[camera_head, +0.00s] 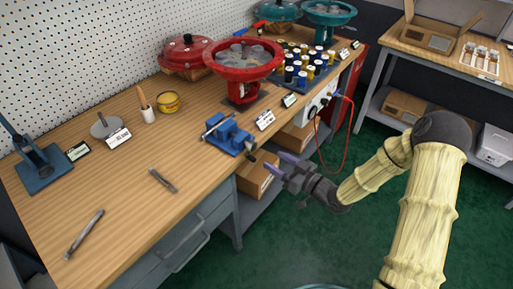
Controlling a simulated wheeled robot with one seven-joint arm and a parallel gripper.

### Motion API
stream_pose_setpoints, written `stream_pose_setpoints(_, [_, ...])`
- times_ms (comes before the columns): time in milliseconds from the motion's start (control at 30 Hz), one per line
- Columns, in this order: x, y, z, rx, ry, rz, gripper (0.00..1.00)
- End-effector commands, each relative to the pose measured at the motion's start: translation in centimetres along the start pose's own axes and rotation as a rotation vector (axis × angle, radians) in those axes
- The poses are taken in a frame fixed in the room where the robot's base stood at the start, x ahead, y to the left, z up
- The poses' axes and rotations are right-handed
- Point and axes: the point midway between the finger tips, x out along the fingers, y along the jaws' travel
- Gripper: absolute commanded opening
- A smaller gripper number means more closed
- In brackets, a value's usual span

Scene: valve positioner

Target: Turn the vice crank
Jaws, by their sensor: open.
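The blue vice (227,134) stands at the front edge of the wooden workbench, with a metal bar across its left side. A dark crank end (250,149) sticks out at its lower right, past the bench edge; its handle is too small to make out clearly. My gripper (279,163) is open, with purple fingertips, to the right of the vice and just off the bench edge. Its fingers point left toward the crank end. A small gap seems to lie between them, and I see nothing held. I cannot tell the exact depth between them.
The workbench (130,190) bears a red wheel valve (243,62), a red pot (187,53), several small cans, a blue press (38,160) and loose tools. A red cable (333,168) hangs right of my gripper. Cardboard boxes sit below. Green floor (280,235) is free in front.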

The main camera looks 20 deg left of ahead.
Motion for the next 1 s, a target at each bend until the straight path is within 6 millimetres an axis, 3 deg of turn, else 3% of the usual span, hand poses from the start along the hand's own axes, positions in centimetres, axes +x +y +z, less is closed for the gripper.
stream_pose_setpoints(300, [5.7, -0.1, -0.1, -0.001, 0.001, -0.002, 0.56])
stream_pose_setpoints(500, [8.3, 0.0, 0.0, -0.001, 0.000, -0.001, 0.56])
stream_pose_setpoints(867, [8.9, 0.0, 0.0, 0.000, 0.000, 0.000, 0.56])
stream_pose_setpoints(1000, [8.8, 0.1, 0.0, 0.000, 0.001, 0.002, 0.30])
